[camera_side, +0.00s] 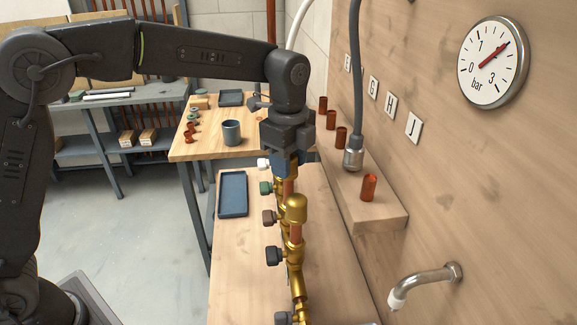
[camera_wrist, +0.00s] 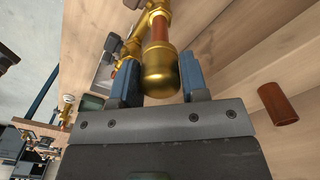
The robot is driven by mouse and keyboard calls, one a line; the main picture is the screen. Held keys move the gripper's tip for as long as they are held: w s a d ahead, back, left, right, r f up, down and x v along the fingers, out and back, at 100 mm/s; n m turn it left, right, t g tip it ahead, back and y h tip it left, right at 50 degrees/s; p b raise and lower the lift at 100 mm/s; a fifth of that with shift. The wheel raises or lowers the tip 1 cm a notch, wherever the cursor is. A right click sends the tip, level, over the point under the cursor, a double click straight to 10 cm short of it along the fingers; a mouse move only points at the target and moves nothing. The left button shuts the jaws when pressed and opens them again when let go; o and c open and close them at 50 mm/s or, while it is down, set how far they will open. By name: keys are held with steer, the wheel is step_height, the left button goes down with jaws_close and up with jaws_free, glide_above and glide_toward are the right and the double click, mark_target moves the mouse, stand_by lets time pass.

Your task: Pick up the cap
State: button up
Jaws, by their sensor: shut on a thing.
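A rounded brass cap (camera_wrist: 161,76) sits on the end of a copper pipe (camera_wrist: 160,32) and lies between the two blue finger pads of my gripper (camera_wrist: 160,88) in the wrist view. My gripper is shut on this cap. In the side view my gripper (camera_side: 287,168) points down at the top of an upright copper pipe (camera_side: 288,190), and its fingers hide the cap there. Another brass cap (camera_side: 296,207) stands on the nearer stub of the brass pipe row, just in front of my gripper.
Valves with white, green (camera_side: 265,187), brown (camera_side: 269,217) and dark handles line the pipe row. A hanging grey hose (camera_side: 353,155) and a shelf (camera_side: 378,216) with copper pieces (camera_side: 369,187) stand to the right. A blue tray (camera_side: 233,208) lies left. A tap (camera_side: 425,284) juts from the wall.

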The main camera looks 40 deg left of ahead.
steer(key=r, duration=0.3)
steer(key=shift+a, duration=0.2)
steer(key=s+a+r, duration=0.2)
steer(key=a+r, duration=0.9)
stand_by(0.5)
steer(key=w+a+f, duration=0.2)
steer(key=a+f, duration=2.2)
steer(key=f, duration=0.4)
glide_above(233, 194)
step_height(233, 194, down, 7)
steer(key=shift+w+r, duration=0.1)
steer(key=shift+r, duration=0.1)
steer(key=shift+f, duration=2)
